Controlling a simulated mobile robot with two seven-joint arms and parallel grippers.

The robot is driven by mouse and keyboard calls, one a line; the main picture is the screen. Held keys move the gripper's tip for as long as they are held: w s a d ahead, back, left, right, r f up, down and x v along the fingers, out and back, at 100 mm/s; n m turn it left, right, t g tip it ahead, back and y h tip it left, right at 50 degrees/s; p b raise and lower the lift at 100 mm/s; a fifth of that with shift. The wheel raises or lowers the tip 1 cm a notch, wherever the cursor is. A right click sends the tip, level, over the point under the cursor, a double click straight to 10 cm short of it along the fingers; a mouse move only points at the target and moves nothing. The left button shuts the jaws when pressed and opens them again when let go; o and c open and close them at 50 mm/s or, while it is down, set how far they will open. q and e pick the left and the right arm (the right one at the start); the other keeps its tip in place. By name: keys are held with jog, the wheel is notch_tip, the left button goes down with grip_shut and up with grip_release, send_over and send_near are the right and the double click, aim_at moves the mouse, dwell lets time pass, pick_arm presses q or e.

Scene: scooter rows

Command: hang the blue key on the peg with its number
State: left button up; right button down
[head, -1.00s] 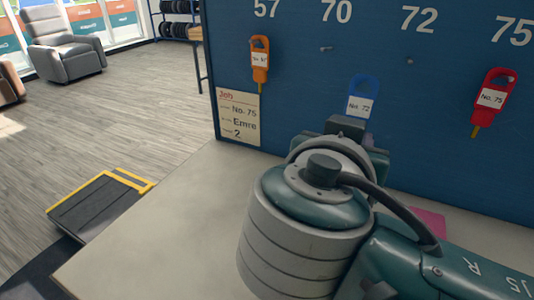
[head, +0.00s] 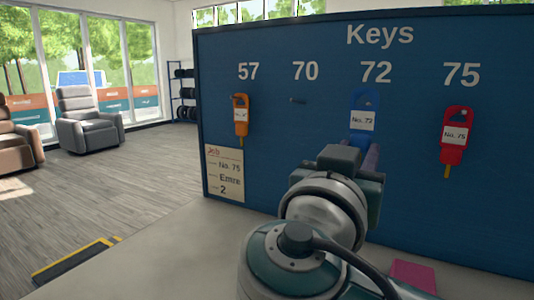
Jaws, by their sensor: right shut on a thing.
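The blue key (head: 366,100), with a white tag reading No. 72, is upright in front of the blue board (head: 300,170), below the number 72 (head: 376,72). My right gripper (head: 368,152) is shut on its lower part from below, with the wrist covering much of the jaws. The peg under 72 is hidden behind the key, so I cannot tell whether the key's hole is around it. My left gripper is not in view.
An orange key (head: 241,116) hangs under 57 and a red key (head: 454,135) tagged No. 75 under 75. The peg under 70 (head: 297,100) is bare. A job note (head: 224,174) is on the board. A pink item (head: 414,275) lies on the counter (head: 175,255).

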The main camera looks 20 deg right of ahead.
jog(key=shift+f+x, duration=0.2)
jog(key=shift+x, duration=0.8)
jog(key=shift+f+x, duration=0.15)
jog(key=shift+x, duration=0.85)
jog(key=shift+f+x, duration=0.2)
jog(key=shift+x, duration=0.8)
jog(key=shift+d+f+b, duration=0.2)
jog(key=shift+f+b, duration=0.1)
jog(key=shift+b, duration=0.45)
jog(key=shift+w+d+f+b, duration=0.15)
jog(key=shift+w+d+b, duration=0.15)
jog(key=shift+b, duration=0.2)
jog(key=shift+w+f+b, duration=0.1)
jog(key=shift+f+b, duration=0.05)
jog(key=shift+b, duration=0.3)
jog(key=c, duration=0.5)
grip_release()
